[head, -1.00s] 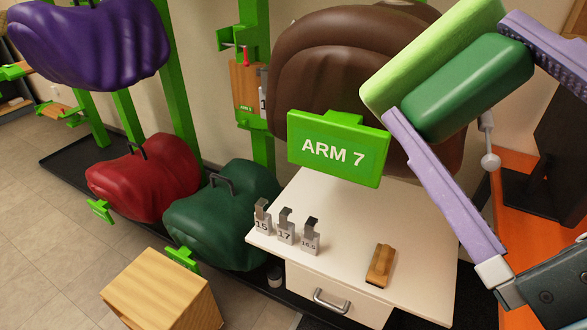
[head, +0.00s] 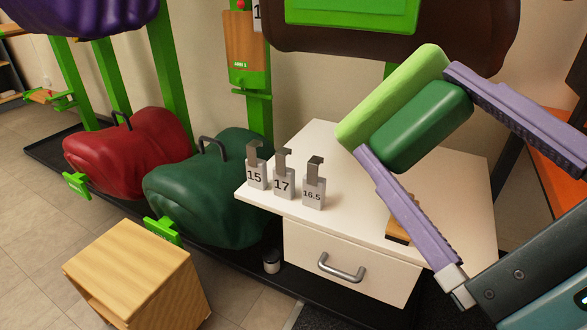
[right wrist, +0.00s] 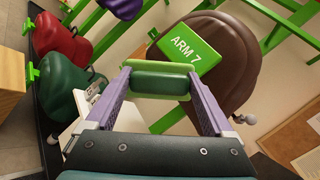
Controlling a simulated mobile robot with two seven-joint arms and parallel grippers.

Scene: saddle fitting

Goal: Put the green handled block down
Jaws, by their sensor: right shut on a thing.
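The green handled block (head: 400,112) has a light green slab and a dark green rounded part. My right gripper (head: 415,125) is shut on its dark green part and holds it tilted, seemingly above the white cabinet top (head: 345,165). The block also shows between the purple fingers in the right wrist view (right wrist: 160,83). A wooden brush-like piece (head: 397,231) lies on the cabinet top, partly hidden behind a finger of my right gripper. My left gripper is not in view.
Metal gauges marked 15 (head: 256,172), 17 (head: 283,182) and 16.5 (head: 314,190) stand at the cabinet's left edge. Green (head: 205,190) and red (head: 125,150) saddles are left of it. A wooden box (head: 135,265) stands in front. The cabinet top's middle looks clear.

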